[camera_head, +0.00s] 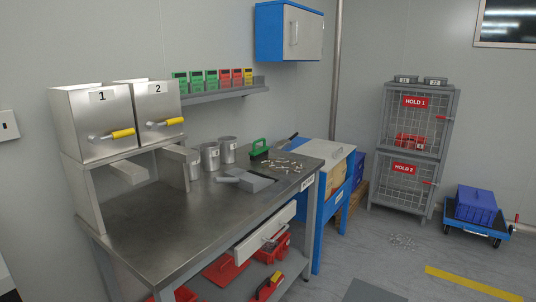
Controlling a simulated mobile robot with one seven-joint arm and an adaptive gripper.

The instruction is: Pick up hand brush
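A green-handled item with a dark underside (259,149), which looks like the hand brush, stands on the far part of the steel workbench (150,225). A grey dustpan-like tool (248,180) lies in front of it. A red and yellow item with a dark part (268,288) lies on the lower shelf; I cannot tell exactly what it is. My gripper is not in view.
Small loose pieces (283,166) lie scattered right of the green item. Metal cups (210,156) stand to its left. Two steel bins (98,122) sit on a stand over the bench's left end. A drawer (265,232) is under the bench top. The near bench top is clear.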

